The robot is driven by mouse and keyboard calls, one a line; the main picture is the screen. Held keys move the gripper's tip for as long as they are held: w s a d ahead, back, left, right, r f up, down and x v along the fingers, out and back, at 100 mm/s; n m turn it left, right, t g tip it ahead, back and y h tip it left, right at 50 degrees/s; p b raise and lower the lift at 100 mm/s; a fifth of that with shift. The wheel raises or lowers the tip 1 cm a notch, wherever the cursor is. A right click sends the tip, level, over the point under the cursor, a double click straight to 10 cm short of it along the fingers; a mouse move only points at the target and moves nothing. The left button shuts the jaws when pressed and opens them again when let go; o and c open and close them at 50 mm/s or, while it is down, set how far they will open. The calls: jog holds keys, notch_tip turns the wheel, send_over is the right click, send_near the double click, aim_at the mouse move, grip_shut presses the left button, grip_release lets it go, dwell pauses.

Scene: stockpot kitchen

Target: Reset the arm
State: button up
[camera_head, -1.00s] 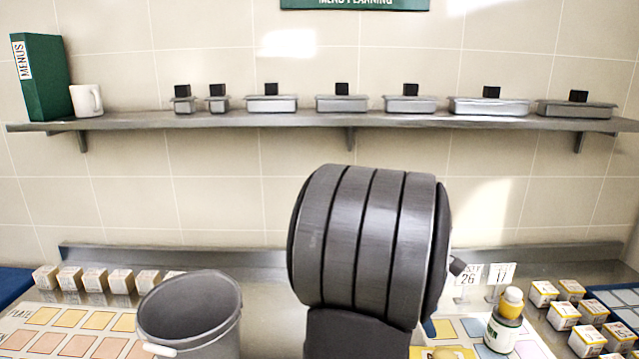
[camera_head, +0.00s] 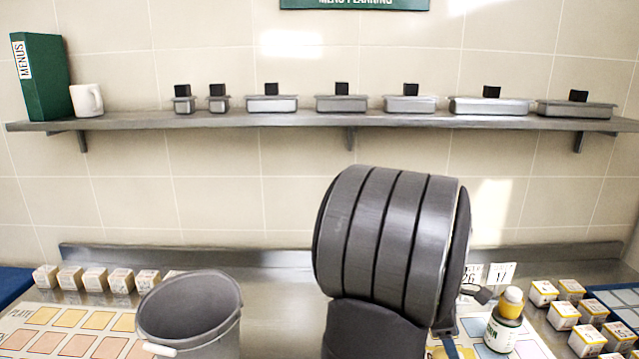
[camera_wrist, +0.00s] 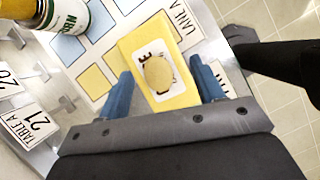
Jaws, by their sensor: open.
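My gripper (camera_wrist: 162,98) is open in the wrist view, its two blue fingers spread to either side of a yellow block (camera_wrist: 137,50) with a white label and a round yellow knob (camera_wrist: 158,74) on top. The fingers look apart from the block; I cannot tell the height between them. In the head view my dark arm link fills the middle and hides most of the gripper and much of the counter.
A grey bucket (camera_head: 190,316) stands left of my arm. A yellow-capped bottle (camera_head: 505,322) stands close on the right, also in the wrist view (camera_wrist: 66,14). Small boxes (camera_head: 587,340) line the right side, others the left (camera_head: 95,279). A shelf (camera_head: 330,121) with lidded pans runs along the wall.

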jog(key=s+d+r, duration=0.5)
jog(key=s+r, duration=0.1)
jog(key=s, duration=0.3)
jog(key=s+d+f+n, duration=0.1)
jog(key=s+d+f, duration=0.3)
jog(key=d, duration=0.5)
jog(key=s+d+f+n, duration=0.1)
jog(key=s+d+f, duration=0.25)
jog(key=d, duration=0.55)
jog(key=shift+t, duration=0.3)
jog(key=w+f, duration=0.2)
jog(key=w, duration=0.2)
jog(key=w+a+f, duration=0.1)
jog(key=w+f, duration=0.1)
jog(key=w, duration=0.1)
jog(key=w+f, duration=0.2)
jog(key=w, duration=0.2)
jog(key=shift+w+a+f, duration=0.3)
jog(key=shift+a+f, duration=0.05)
jog(key=shift+s+r, duration=0.1)
jog(key=shift+s+r, duration=0.2)
jog(key=shift+s, duration=0.1)
jog(key=s+d+r, duration=0.1)
jog(key=s+r, duration=0.5)
jog(key=s, duration=0.3)
jog(key=w+a+r, duration=0.2)
jog(key=a, duration=0.3)
jog(key=shift+a+r+m, duration=0.4)
jog(key=shift+d, duration=0.1)
